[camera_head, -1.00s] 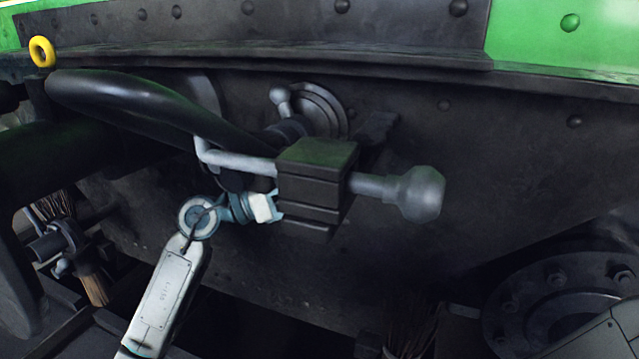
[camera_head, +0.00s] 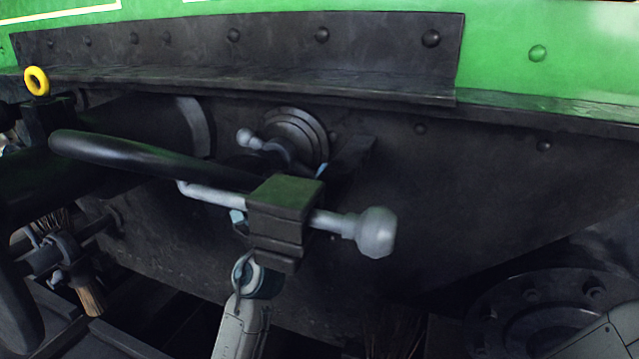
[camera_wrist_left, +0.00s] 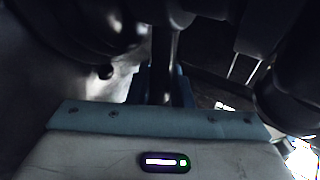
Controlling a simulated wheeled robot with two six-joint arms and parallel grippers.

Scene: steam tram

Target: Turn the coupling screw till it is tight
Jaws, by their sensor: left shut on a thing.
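The coupling screw's light grey bar (camera_head: 212,194) runs through a dark grooved block (camera_head: 285,198) and ends in a ball-shaped weight (camera_head: 376,232) at right. A thick black curved link (camera_head: 150,157) leads off left behind it. My left arm rises from below, its round joint under the block. The block hides most of my left gripper in the head view; only teal bits show behind it. In the left wrist view the gripper (camera_wrist_left: 163,85) is shut on a dark upright bar of the coupling, though the contact is dim. My right gripper is in neither view.
A dark riveted beam (camera_head: 420,180) stands close behind the coupling, below green bodywork (camera_head: 560,50). A round flange (camera_head: 550,315) is at lower right and a yellow ring (camera_head: 36,81) at upper left. Open space lies right of the ball weight.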

